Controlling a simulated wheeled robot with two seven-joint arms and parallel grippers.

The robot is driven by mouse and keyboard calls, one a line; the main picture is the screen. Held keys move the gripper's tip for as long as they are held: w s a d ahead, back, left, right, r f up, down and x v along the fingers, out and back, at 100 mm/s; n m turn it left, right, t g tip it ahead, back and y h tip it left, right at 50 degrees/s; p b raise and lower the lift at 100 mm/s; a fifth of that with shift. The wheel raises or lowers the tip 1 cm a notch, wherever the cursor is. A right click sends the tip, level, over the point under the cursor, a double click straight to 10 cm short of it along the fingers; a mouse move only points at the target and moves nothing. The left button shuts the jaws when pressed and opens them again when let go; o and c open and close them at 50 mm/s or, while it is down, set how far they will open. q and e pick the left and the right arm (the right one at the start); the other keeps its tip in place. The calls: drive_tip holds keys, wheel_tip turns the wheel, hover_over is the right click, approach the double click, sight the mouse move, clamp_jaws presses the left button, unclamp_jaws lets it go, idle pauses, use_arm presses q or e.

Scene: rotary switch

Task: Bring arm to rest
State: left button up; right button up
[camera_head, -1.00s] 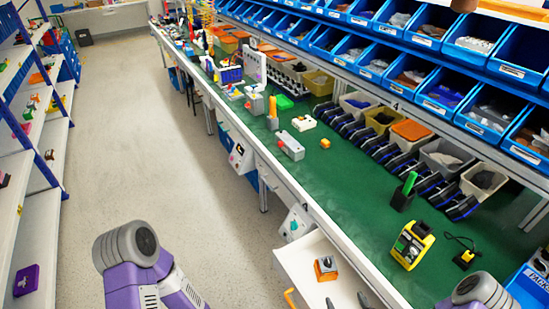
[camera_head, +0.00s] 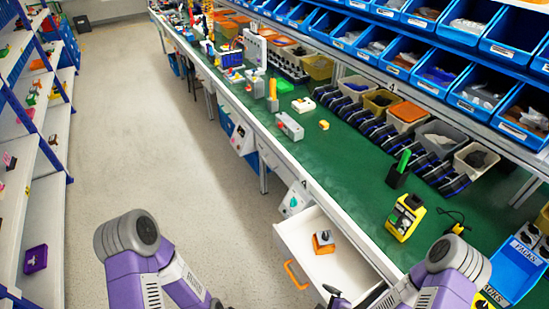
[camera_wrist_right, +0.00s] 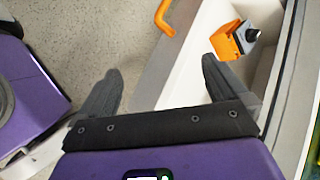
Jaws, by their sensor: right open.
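My right arm (camera_head: 437,285) comes in at the lower right of the head view. My right gripper (camera_wrist_right: 157,88) is open and empty in the right wrist view, its two dark fingers spread apart. Dark parts of it show at the bottom edge of the head view. The rotary switch (camera_head: 323,242), an orange and grey box with a dark knob, lies in the open drawer (camera_head: 300,233). It also shows in the wrist view (camera_wrist_right: 236,40), beyond the right finger and apart from it. My left arm (camera_head: 140,262) is at the lower left; its gripper is out of view.
The drawer's orange handle (camera_head: 296,275) faces the aisle. A yellow device (camera_head: 405,216) and a black holder with a green item (camera_head: 399,170) stand on the green bench (camera_head: 340,170). Shelves (camera_head: 45,220) line the left. The floor (camera_head: 190,170) between is clear.

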drive_tip(key=s+a+f+n+g, duration=0.1)
drive_tip(key=s+a+n+g, duration=0.6)
drive_tip(key=n, duration=1.1)
wheel_tip(320, 180, down, 7)
drive_tip(key=b, duration=0.6)
drive_tip(key=shift+s+d+r+b, duration=0.15)
drive_tip(key=shift+s+d+b, duration=0.15)
drive_tip(key=shift+d, duration=0.05)
drive_tip(key=shift+c, duration=0.5)
